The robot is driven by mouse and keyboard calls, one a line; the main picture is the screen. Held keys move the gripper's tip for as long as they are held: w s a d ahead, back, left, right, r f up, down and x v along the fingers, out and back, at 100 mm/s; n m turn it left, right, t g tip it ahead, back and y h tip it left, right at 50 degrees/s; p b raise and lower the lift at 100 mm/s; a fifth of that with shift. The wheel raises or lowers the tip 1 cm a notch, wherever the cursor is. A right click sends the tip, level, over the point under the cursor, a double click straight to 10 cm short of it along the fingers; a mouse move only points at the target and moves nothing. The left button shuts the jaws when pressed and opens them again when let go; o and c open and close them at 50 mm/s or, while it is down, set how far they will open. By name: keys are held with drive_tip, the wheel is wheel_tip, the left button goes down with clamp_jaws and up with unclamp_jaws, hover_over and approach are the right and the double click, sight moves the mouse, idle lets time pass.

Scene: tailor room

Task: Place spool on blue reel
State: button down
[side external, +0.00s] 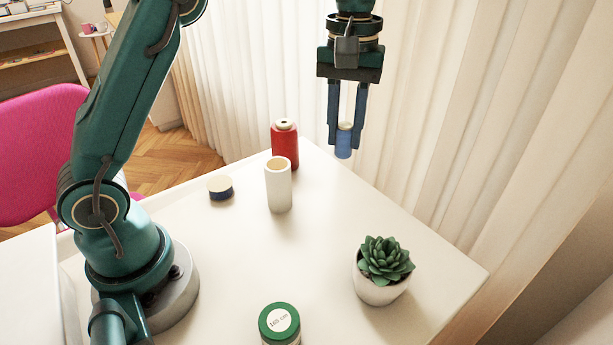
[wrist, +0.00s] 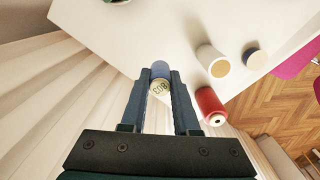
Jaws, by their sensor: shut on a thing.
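My gripper (side external: 346,142) is shut on a small blue spool (side external: 343,152), raised above the far right edge of the white table. The spool is upright, with its lower end showing below the fingertips. In the wrist view, the spool (wrist: 160,68) sits between the fingers (wrist: 162,78), its pale labelled end facing the camera. A low round reel with a dark blue side and pale top (side external: 220,188) lies on the table, left of a white cylinder. It also shows in the wrist view (wrist: 256,59). My gripper is well to the right of this reel.
A hollow white cylinder (side external: 278,188) and a tall red spool (side external: 285,146) stand between my gripper and the reel. A potted succulent (side external: 380,290) and a green-lidded jar (side external: 279,323) stand nearer the front. A pleated curtain (side external: 450,100) hangs behind. The table's middle is clear.

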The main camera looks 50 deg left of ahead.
drive_tip(key=n, duration=1.1)
hover_over(219, 183)
wheel_tip(219, 183, down, 3)
drive_tip(key=shift+f, duration=4.45)
drive_tip(key=c, duration=0.7)
unclamp_jaws()
drive_tip(key=shift+f, duration=0.15)
drive_tip(key=shift+o, duration=0.2)
